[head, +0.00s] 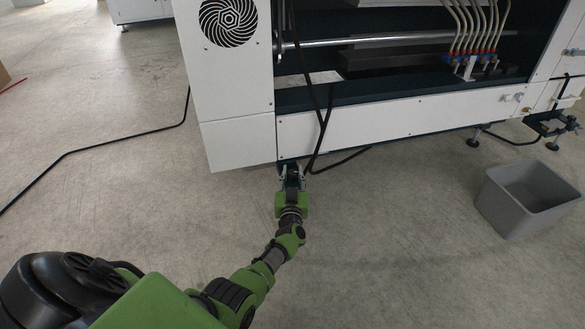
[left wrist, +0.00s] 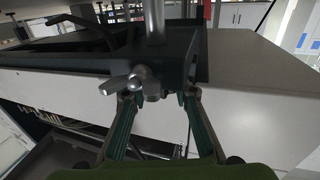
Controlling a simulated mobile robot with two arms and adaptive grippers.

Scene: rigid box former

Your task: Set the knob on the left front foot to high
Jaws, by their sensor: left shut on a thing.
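My left gripper (head: 291,176) reaches under the lower left corner of the white machine (head: 365,130), at its front foot. In the left wrist view, my left gripper (left wrist: 160,96) has its two fingers on either side of a shiny metal winged knob (left wrist: 128,82), shut on it. The knob sits on the dark bracket of the foot (left wrist: 184,52), where a bright metal rod (left wrist: 155,18) runs through. In the head view the knob is hidden by the gripper and the machine's edge. My right gripper is not in view.
A grey open bin (head: 505,204) stands on the floor at the right. Another foot (head: 473,142) supports the machine's right side. Black cables (head: 325,125) hang down the front near my gripper, and one (head: 120,147) runs over the floor at left.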

